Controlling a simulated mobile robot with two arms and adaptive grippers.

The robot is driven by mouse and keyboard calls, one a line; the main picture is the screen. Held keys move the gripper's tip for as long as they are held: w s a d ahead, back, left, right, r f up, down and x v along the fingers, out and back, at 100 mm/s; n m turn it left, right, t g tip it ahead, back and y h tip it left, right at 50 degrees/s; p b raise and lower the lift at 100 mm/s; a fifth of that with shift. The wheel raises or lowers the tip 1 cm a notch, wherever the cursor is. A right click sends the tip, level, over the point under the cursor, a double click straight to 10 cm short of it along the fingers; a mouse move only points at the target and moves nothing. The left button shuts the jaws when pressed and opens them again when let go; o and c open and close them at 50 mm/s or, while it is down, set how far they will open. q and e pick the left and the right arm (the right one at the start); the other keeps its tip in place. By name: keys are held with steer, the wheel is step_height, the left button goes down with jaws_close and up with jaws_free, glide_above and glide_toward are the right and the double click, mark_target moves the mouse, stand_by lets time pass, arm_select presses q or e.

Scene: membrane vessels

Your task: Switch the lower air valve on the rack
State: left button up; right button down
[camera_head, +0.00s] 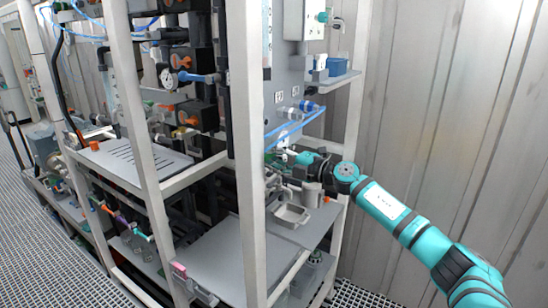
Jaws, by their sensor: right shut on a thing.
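The rack (250,180) has a white frame, and a grey panel (284,88) sits inside its right part. Air fittings with blue tubing (296,128) are on the panel. My right arm comes in from the right, and its gripper (290,157) is at the panel's lower part, below the blue tubes. It is shut on the lower air valve, which is small here and mostly hidden by the fingers, so its handle position cannot be told. My left gripper is not in view.
A metal tray (291,215) and a grey cup (312,196) are just below my right gripper. A rack post stands close on its left. A blue bin (337,66) is on a shelf above. A corrugated wall (450,110) is behind my arm.

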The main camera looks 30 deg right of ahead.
steer(key=c, duration=1.3)
jaws_free()
steer(key=shift+c, duration=0.2)
steer(key=shift+s+d+f, duration=0.15)
steer(key=shift+s+d, duration=0.1)
steer(key=shift+s, duration=0.15)
steer(key=v, duration=1.1)
steer(key=shift+s, duration=0.1)
